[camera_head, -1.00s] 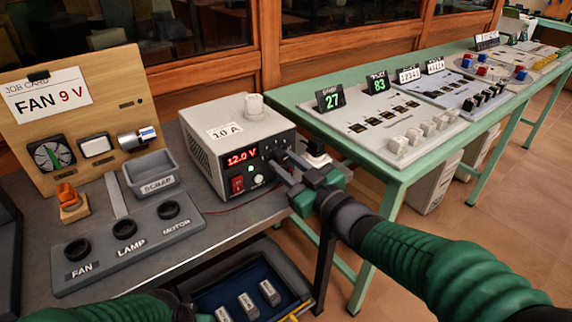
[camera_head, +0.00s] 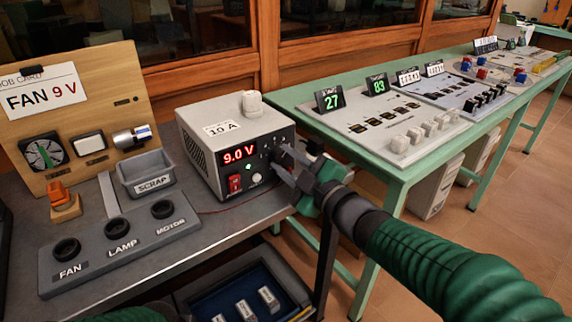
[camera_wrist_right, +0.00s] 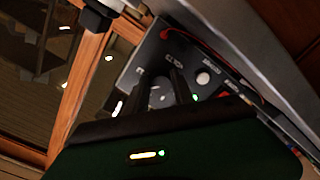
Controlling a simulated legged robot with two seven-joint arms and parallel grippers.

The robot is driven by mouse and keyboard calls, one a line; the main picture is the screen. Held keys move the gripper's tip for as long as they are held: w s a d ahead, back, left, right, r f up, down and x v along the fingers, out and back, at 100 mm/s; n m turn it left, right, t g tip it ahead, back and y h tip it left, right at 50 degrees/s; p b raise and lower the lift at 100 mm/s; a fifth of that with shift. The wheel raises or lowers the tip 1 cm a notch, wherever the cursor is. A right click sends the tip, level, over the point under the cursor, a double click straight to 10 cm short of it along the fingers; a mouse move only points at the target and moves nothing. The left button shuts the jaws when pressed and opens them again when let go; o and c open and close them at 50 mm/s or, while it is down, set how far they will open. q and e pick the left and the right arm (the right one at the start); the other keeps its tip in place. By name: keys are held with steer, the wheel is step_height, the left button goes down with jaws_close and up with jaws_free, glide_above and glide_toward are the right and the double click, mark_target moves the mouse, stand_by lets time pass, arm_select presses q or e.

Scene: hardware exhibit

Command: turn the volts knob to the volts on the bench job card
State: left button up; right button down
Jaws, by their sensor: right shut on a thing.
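The job card (camera_head: 42,95) on the wooden board reads FAN 9 V. The grey power supply (camera_head: 203,155) stands on the bench, and its red display (camera_head: 239,154) reads 9.0 V. My right gripper (camera_head: 284,162) is at the right of its front panel, shut on the volts knob, which its fingers mostly hide. In the right wrist view, the two dark fingers (camera_wrist_right: 158,93) reach to the panel around the knob. Only a bit of my left arm shows at the bottom left; its gripper is out of view.
A socket strip (camera_head: 120,245) marked FAN, LAMP and MOTOR and a SCRAP bin (camera_head: 148,173) are left of the supply. A red switch (camera_head: 235,184) sits below the display. A blue-lined drawer (camera_head: 225,300) is under the bench. A green table (camera_head: 390,172) with control panels stands at right.

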steer(key=shift+f, duration=0.1)
steer(key=shift+a, duration=0.1)
stand_by(0.3)
steer(key=c, duration=1.1)
jaws_free()
steer(key=shift+o, duration=0.2)
steer(key=shift+s, duration=0.1)
steer(key=p+v, duration=0.3)
steer(key=v, duration=1.3)
steer(key=shift+s+d, duration=0.3)
